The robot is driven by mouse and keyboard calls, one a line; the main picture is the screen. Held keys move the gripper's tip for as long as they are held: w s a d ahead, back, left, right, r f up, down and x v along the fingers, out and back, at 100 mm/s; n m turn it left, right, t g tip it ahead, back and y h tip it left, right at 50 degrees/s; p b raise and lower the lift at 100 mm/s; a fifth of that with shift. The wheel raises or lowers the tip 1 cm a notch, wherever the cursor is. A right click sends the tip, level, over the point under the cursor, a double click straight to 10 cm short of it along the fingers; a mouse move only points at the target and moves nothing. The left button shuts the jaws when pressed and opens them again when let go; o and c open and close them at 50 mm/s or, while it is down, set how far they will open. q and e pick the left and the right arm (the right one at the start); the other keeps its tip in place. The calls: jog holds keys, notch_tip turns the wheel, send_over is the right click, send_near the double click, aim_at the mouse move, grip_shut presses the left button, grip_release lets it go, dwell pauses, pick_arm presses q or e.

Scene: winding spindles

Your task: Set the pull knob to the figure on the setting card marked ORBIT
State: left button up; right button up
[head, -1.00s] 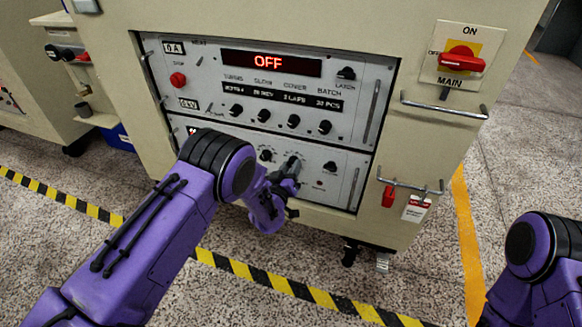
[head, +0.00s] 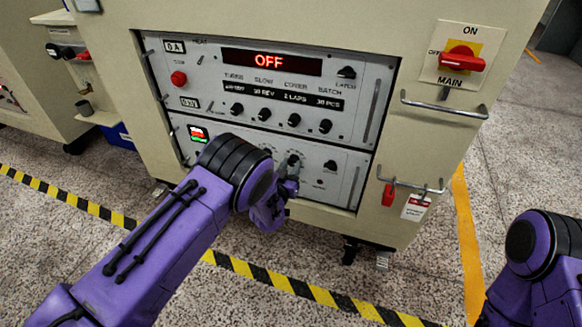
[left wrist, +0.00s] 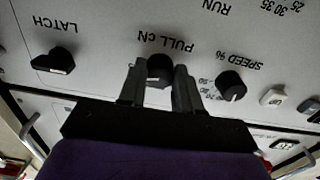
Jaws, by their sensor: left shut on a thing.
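The pull knob (left wrist: 160,69) is black and round, under the label "PULL cN", which appears upside down in the left wrist view. My left gripper (left wrist: 160,88) has one finger on each side of it and is shut on it. In the head view, the left gripper (head: 289,168) is at the lower grey panel, and my wrist partly hides the knob. The knob's pointer and scale cannot be read. No card marked ORBIT can be made out. My right arm shows at the right edge, but its gripper is out of frame.
Beside the pull knob are the LATCH knob (left wrist: 54,61) and the SPEED % knob (left wrist: 231,85). The upper panel's display (head: 270,63) reads OFF. A red MAIN switch (head: 461,58), a metal rail (head: 443,104) and a hanging tag (head: 416,208) are on the right.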

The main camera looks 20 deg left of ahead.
pick_arm(q)
jog(key=o, duration=1)
jog(key=shift+o, duration=0.2)
jog(key=shift+s, duration=0.15)
jog(key=s+p, duration=0.3)
jog(key=s, duration=0.7)
jog(key=shift+s+a, duration=0.2)
